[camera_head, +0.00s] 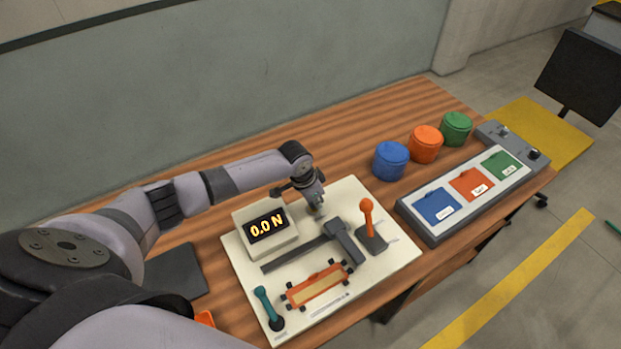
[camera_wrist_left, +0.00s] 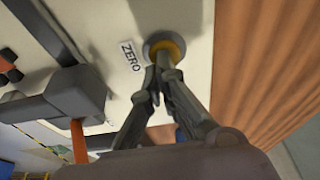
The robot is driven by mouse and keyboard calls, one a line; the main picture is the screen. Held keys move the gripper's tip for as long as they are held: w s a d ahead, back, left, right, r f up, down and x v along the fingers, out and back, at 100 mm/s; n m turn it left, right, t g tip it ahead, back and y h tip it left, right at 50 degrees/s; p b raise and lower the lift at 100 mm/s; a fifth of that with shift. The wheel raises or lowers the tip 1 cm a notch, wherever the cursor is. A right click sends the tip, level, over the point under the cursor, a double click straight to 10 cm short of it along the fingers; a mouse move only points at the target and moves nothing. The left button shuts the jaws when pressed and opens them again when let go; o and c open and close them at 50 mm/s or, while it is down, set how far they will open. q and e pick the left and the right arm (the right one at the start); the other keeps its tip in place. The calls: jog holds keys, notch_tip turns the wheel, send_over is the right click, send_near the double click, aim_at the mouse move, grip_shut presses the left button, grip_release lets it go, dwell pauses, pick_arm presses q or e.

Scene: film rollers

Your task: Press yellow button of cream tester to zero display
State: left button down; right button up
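The cream tester (camera_head: 374,268) lies on the wooden table, and its display (camera_head: 266,226) reads "0.0 N". My left gripper (camera_head: 317,211) is over the board, right of the display box. In the left wrist view my left gripper's fingertips (camera_wrist_left: 164,74) are together with nothing between them. They are at the near edge of the yellow button (camera_wrist_left: 175,46), which sits in a grey ring beside the "ZERO" label (camera_wrist_left: 131,57). They partly cover the button; I cannot tell whether they touch it or whether it is pressed down. In the head view my gripper hides the button.
On the tester are an orange-knobbed lever (camera_head: 367,218), a grey slide (camera_head: 342,240), an orange roller piece (camera_head: 318,287) and a teal-handled part (camera_head: 268,307). Blue (camera_head: 390,160), orange (camera_head: 424,144) and green (camera_head: 456,129) jars stand behind a grey tray (camera_head: 430,238) with coloured pads.

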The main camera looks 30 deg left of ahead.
pick_arm(q)
notch_tip(320, 180, up, 4)
jog(key=p, duration=0.3)
jog(key=shift+w, duration=0.15)
jog(key=shift+s+a+r+b, duration=0.3)
jog(key=shift+r+b, duration=0.3)
jog(key=shift+b, duration=0.25)
jog(key=b+v, duration=0.1)
jog(key=v, duration=0.7)
pick_arm(e)
jog(key=shift+s+a+r, duration=0.2)
jog(key=shift+a+r, duration=0.05)
jog(key=shift+r, duration=0.35)
jog(key=shift+d, duration=0.1)
